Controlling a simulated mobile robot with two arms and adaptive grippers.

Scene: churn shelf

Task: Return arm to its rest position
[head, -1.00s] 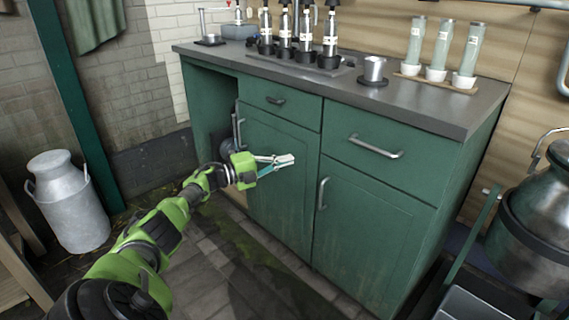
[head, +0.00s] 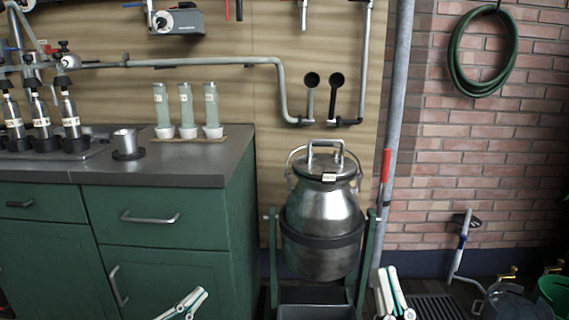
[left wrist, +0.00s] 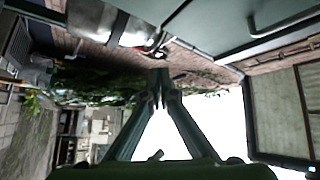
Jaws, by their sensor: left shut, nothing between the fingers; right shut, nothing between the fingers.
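My left gripper (head: 188,302) shows at the bottom edge of the head view, in front of the green cabinet, with only its fingertips in view. In the left wrist view its fingers (left wrist: 160,80) come together with nothing between them. My right gripper (head: 392,290) is at the bottom edge, right of the metal churn, also with just its fingers showing. It is shut and empty. Most of both arms is out of the picture.
The green cabinet (head: 165,240) stands at the left, with bottles and a metal cup (head: 125,142) on its top. The metal churn (head: 322,225) hangs in a green stand (head: 273,265).

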